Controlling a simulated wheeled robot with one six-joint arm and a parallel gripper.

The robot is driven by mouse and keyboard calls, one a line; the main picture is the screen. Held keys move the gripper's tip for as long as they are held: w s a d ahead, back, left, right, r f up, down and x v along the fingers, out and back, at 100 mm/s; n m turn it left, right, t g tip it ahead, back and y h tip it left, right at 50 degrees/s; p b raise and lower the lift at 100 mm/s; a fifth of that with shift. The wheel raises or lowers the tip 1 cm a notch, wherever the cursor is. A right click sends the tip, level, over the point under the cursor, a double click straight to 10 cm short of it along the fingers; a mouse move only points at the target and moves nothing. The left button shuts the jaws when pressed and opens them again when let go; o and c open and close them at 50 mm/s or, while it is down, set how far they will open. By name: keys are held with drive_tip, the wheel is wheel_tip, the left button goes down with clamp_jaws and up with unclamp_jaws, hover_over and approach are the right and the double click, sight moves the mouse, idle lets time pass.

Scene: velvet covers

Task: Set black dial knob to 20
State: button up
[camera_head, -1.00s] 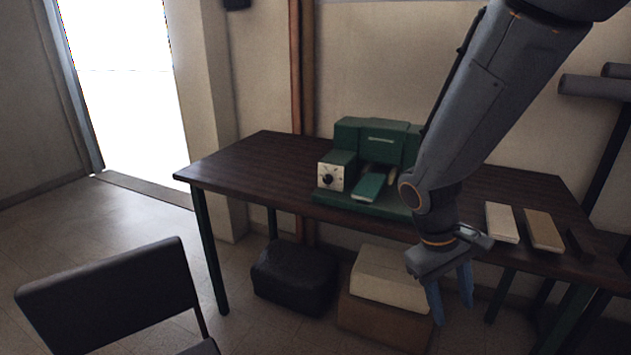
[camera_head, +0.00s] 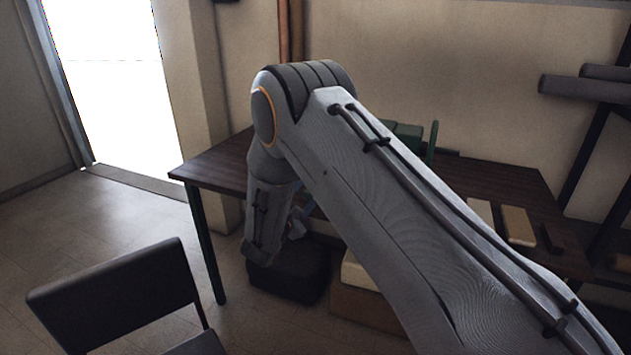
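The black dial knob and its pale panel are hidden now behind my arm. Only the top of the green machine (camera_head: 408,132) shows above my arm on the dark wooden table (camera_head: 222,165). My gripper (camera_head: 303,209) shows only as a small bluish piece beside my forearm, near the table's front edge. Its fingers are mostly hidden, so I cannot tell its opening or whether it touches anything.
Pale and tan blocks (camera_head: 518,226) lie on the table's right part. A black chair (camera_head: 118,295) stands at front left. Under the table are a black bundle (camera_head: 290,275) and a pale box (camera_head: 356,272). The table's left end is clear.

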drive_tip(key=p+x, duration=0.2)
drive_tip(key=x, duration=0.5)
drive_tip(key=shift+w+d, duration=0.1)
drive_tip(key=shift+d, duration=0.05)
drive_tip(key=c, duration=1)
drive_tip(key=shift+c, duration=0.2)
drive_tip(key=shift+f, duration=0.1)
drive_tip(key=n+b, duration=0.2)
drive_tip(key=shift+n+b, duration=0.4)
drive_tip(key=n+b, duration=0.2)
drive_tip(key=n, duration=0.1)
drive_tip(key=shift+f+n+b, duration=0.1)
drive_tip(key=shift+n+b, duration=0.2)
drive_tip(key=n+b, duration=0.2)
drive_tip(key=n, duration=0.3)
drive_tip(key=shift+b, duration=0.3)
drive_tip(key=shift+n, duration=0.4)
